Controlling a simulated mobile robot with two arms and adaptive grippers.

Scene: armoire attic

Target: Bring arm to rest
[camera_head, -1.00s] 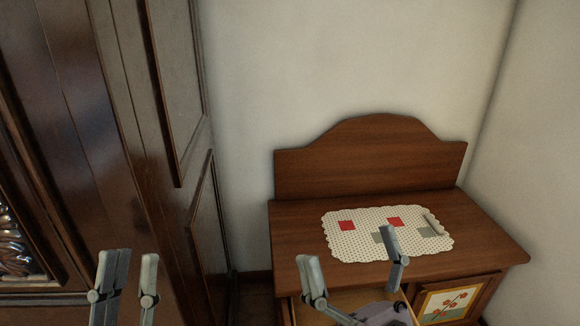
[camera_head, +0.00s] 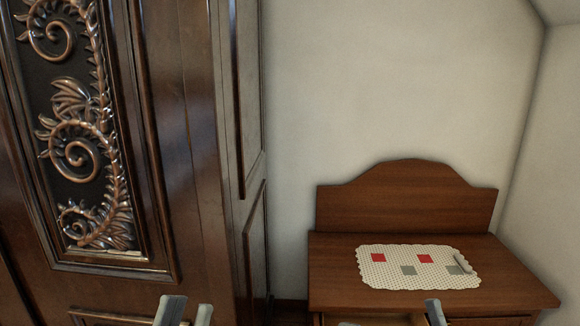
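My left gripper (camera_head: 186,312) shows at the bottom edge in front of the dark wardrobe. Its two fingertips stand close together with a narrow gap and nothing between them. No held object is visible at either gripper.
A dark carved wardrobe (camera_head: 192,150) fills the left side. A brown wooden desk (camera_head: 335,262) with a raised back stands right of it. A dotted mat (camera_head: 385,277) with red and grey patches lies on it, with a small grey item (camera_head: 462,264). Part of an open drawer (camera_head: 375,321) shows below.

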